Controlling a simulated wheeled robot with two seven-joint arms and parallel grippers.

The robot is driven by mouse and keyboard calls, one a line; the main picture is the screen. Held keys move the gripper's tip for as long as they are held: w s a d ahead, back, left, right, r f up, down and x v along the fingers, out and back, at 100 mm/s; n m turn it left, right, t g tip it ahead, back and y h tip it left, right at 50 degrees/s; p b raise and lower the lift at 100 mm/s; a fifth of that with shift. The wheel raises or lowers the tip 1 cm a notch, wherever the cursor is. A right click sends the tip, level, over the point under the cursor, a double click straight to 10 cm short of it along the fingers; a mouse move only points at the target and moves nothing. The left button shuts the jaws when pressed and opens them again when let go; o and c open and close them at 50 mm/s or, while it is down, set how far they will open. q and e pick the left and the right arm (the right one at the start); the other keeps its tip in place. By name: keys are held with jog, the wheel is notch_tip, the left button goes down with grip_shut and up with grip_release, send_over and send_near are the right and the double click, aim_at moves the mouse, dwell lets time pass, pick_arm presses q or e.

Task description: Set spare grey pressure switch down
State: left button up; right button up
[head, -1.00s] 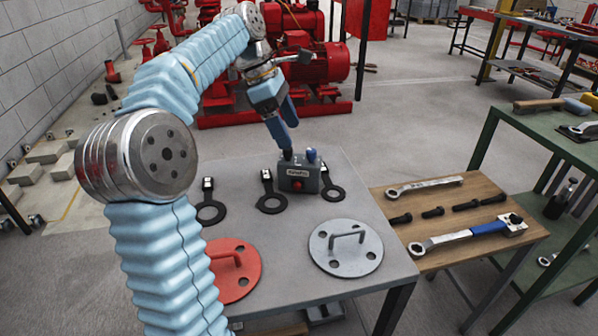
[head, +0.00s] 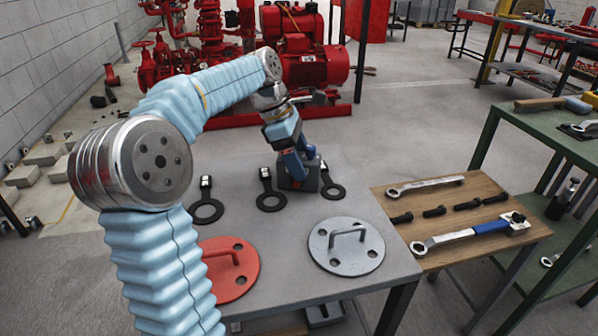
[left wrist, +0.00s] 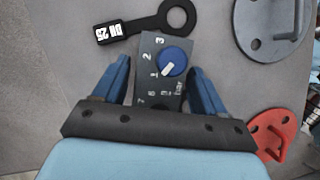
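The grey pressure switch (head: 298,184) stands on the grey table, partly hidden by my left gripper in the head view. In the left wrist view the switch (left wrist: 148,62) shows its blue knob and white scale numbers. My left gripper (head: 301,164) points down over it. In the left wrist view the fingers (left wrist: 158,68) are apart, one on each side of the switch, with a visible gap at least on the left side. My right gripper is not in view.
Black ring plates with handles (head: 207,211) lie on the table (head: 285,235) beside the switch. A red handled disc (head: 232,283) and a grey handled disc (head: 346,262) lie nearer. A wooden board (head: 405,208) at right holds wrenches and bolts.

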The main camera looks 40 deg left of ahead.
pick_arm(q)
jog(key=c, duration=1.1)
jog(key=shift+c, duration=0.5)
jog(key=shift+r, duration=0.15)
